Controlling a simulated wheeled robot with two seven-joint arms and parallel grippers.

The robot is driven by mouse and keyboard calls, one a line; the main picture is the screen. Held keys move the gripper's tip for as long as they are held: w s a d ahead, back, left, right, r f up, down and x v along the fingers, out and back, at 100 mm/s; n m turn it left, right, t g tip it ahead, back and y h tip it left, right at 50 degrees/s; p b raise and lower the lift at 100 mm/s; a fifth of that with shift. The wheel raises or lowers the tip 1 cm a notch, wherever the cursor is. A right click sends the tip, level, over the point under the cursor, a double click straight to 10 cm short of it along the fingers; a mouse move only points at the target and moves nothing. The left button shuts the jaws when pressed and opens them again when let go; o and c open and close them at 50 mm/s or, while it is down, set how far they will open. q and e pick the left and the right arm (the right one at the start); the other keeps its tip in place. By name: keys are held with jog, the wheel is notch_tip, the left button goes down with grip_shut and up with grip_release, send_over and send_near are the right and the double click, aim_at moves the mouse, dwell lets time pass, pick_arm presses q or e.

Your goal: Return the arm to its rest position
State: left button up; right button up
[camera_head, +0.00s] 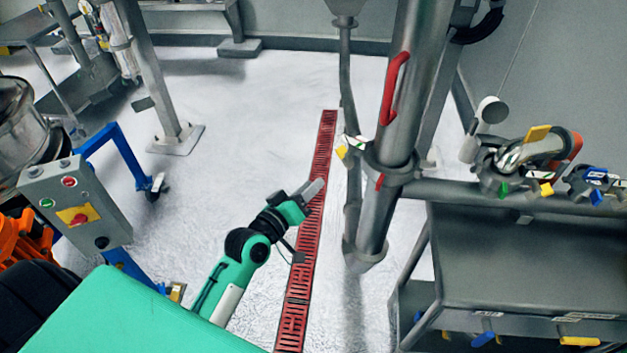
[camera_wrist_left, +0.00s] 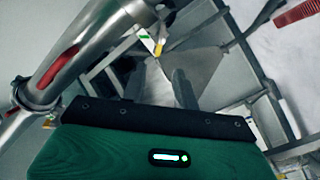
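My left arm (camera_head: 240,262), green and black, reaches up from the bottom of the head view. My left gripper (camera_head: 312,189) is at its end, over the red floor grate and left of the steel column. In the left wrist view its two dark fingers (camera_wrist_left: 161,88) stand apart with nothing seen between them, so it looks open and empty. My right arm and right gripper are not in view.
A thick steel column (camera_head: 396,130) with a red handle (camera_head: 396,88) stands right of the gripper. A steel table (camera_head: 530,260) is at right. A grey control box (camera_head: 75,205) with buttons is at left. The pale floor (camera_head: 235,130) between is clear; a red grate (camera_head: 322,150) crosses it.

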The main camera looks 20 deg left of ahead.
pick_arm(q)
jog(key=s+f+m+g+y, duration=0.1)
jog(key=s+f+g, duration=0.2)
jog(key=f, duration=1)
jog(key=s+f+m+g+y, duration=0.1)
jog(key=s+f+g, duration=0.1)
jog(key=f, duration=1.1)
jog(key=s+f+m+g, duration=0.1)
jog(key=s+f+g, duration=0.2)
jog(key=f, duration=1)
jog(key=s+a+f+m+g+y, duration=0.15)
jog(key=s+f+g, duration=0.25)
jog(key=s+f, duration=1.4)
jog(key=s+a+f+m+g, duration=0.1)
jog(key=s+f+m+g, duration=0.1)
jog(key=s, duration=0.8)
jog(key=s+a+f+m+g, duration=0.1)
jog(key=s+f, duration=0.4)
jog(key=s, duration=0.5)
jog(key=shift+m+g+y, duration=0.35)
jog(key=shift+g+y, duration=0.1)
jog(key=shift+g, duration=0.25)
jog(key=shift+w+d+f, duration=0.1)
jog(key=shift+w, duration=0.05)
